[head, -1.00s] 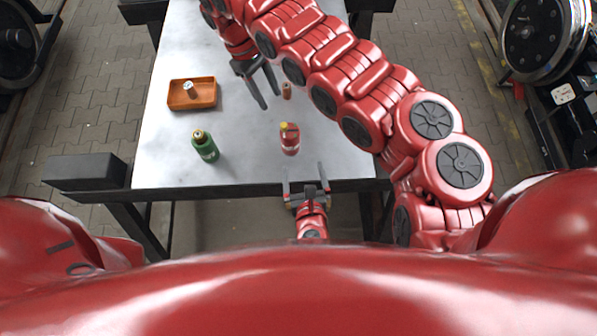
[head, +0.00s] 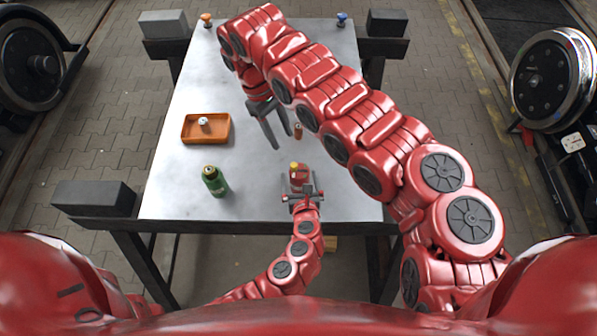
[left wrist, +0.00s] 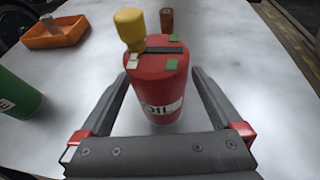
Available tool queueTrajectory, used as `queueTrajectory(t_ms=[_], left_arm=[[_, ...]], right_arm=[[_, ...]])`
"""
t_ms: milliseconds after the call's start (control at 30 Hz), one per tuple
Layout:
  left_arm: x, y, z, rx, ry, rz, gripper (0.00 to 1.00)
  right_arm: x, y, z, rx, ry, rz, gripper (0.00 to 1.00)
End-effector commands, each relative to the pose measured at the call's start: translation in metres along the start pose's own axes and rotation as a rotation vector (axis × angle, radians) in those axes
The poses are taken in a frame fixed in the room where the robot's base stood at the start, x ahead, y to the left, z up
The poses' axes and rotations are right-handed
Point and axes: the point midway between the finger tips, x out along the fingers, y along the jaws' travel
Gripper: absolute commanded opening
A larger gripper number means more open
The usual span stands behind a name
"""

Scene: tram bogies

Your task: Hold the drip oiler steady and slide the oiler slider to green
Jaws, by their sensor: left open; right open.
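The drip oiler is a red can (head: 298,174) near the table's front edge; it also stands upright in the left wrist view (left wrist: 158,85). On its top is a dark slot (left wrist: 165,50). A yellow knob (left wrist: 130,27), which looks like the oiler slider, is at the slot's left end beside a white mark. Green marks (left wrist: 173,65) flank the right end. My left gripper (head: 303,189) is open, its fingers on either side of the can's lower front, with gaps visible. My right gripper (head: 270,136) is open and empty, beyond and left of the oiler.
A small brown cylinder (head: 298,131) stands behind the oiler, close to my right gripper. Orange (head: 206,19) and blue (head: 341,19) knobs are at the far edge.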

Motion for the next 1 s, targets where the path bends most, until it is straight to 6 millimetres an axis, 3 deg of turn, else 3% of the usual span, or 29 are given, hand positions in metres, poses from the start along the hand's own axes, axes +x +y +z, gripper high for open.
queueTrajectory(t_ms=[200,567,1000], left_arm=[[0.025,0.000,0.000,0.000,-0.001,0.001,1.00],[0.029,0.000,0.000,0.000,0.000,0.001,1.00],[0.029,0.000,0.000,0.000,0.001,0.001,0.21]], right_arm=[[0.000,0.000,0.000,0.000,0.000,0.000,0.50],[0.000,0.000,0.000,0.000,0.000,0.000,0.50],[0.000,0.000,0.000,0.000,0.000,0.000,0.50]])
